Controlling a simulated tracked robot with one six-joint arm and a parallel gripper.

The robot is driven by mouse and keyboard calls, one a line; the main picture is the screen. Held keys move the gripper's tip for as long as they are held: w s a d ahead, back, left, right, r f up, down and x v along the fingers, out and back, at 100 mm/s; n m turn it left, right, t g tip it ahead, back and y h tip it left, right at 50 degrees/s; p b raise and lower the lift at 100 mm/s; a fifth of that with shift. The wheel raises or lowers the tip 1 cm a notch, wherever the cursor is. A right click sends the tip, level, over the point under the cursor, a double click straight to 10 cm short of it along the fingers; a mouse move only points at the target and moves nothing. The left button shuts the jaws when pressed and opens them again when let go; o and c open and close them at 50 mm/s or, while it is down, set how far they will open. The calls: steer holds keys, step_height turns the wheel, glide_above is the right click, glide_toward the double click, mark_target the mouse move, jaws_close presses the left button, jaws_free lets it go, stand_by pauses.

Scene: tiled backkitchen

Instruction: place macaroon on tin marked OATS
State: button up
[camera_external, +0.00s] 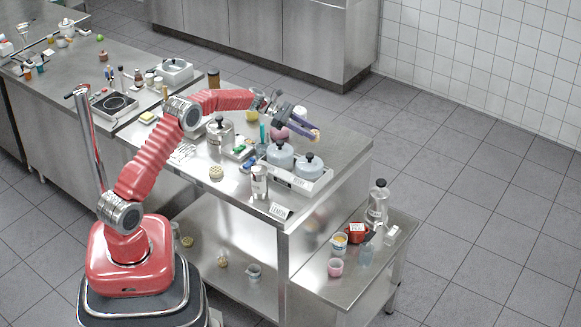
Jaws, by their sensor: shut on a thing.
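My gripper (312,133) has purple fingers and is over the far right part of the steel counter. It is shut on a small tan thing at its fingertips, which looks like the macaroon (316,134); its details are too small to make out. Two blue-grey tins with black knobs, a left tin (280,156) and a right tin (309,167), stand side by side in a white tray (296,183) below the gripper. Labels run along the tray's front, too small to read, so I cannot tell which tin is marked OATS. The held thing appears apart from both tins.
A steel canister (220,133) with a black knob stands left of the tins. A pink round thing (280,132) is behind them. A jar (259,182) and a white card (280,211) are in front. A lower side table (350,285) holds cups and a bottle.

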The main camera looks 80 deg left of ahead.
mark_target(309, 149)
steer(key=shift+f, duration=2.25)
steer(key=shift+f, duration=0.25)
steer(key=o, duration=1)
steer(key=shift+o, duration=0.2)
steer(key=v, duration=1.4)
steer(key=shift+f, duration=0.1)
